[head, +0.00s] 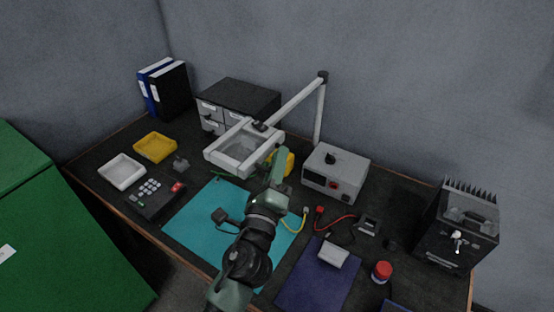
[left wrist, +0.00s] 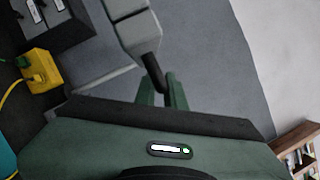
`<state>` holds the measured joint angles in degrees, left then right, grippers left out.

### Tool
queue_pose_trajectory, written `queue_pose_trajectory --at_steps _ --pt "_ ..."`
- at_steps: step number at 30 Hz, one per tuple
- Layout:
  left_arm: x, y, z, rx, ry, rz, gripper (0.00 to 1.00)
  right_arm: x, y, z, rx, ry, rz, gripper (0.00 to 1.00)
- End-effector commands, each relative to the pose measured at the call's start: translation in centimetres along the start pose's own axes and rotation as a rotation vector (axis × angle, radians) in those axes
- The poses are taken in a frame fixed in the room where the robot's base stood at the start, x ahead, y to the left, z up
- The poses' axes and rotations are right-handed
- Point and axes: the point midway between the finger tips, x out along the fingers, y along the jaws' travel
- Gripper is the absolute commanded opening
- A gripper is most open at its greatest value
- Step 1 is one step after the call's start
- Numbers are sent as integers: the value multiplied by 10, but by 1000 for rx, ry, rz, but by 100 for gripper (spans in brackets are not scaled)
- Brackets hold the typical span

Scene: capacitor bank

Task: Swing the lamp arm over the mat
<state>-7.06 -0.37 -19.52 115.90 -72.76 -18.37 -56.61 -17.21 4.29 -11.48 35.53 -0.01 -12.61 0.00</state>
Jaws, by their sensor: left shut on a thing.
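The lamp has a white square head (head: 213,156) on a pale arm (head: 295,103) that runs to a post (head: 318,118) at the back. The head hangs beyond the back edge of the teal mat (head: 186,222). My left gripper (head: 277,150) is at the right side of the lamp head. In the left wrist view its green fingers (left wrist: 162,88) are closed on a dark handle (left wrist: 152,68) that juts from the grey lamp frame (left wrist: 128,22). My arm covers part of the mat. My right gripper is not in view.
A yellow block (head: 290,165) with a yellow cable sits close behind my gripper. A grey instrument box (head: 340,178) stands to the right, near the post. A drawer cabinet (head: 240,95) stands behind the lamp head. A dark probe-like block (head: 222,216) lies on the mat.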

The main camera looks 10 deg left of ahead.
Motion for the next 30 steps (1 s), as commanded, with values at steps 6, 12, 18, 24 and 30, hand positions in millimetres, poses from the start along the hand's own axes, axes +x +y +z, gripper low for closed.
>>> queue_pose_trajectory --at_steps 6,12,18,24,30 --pt "0 0 1 1 0 -1 20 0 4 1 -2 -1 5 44" --pt "-1 0 0 1 0 -1 20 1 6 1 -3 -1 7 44" --pt "-26 4 -2 1 2 0 20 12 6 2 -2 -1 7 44" --pt "-60 4 -2 0 1 0 20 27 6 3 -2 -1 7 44" --pt "-77 1 -1 1 1 -1 20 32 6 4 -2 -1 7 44"
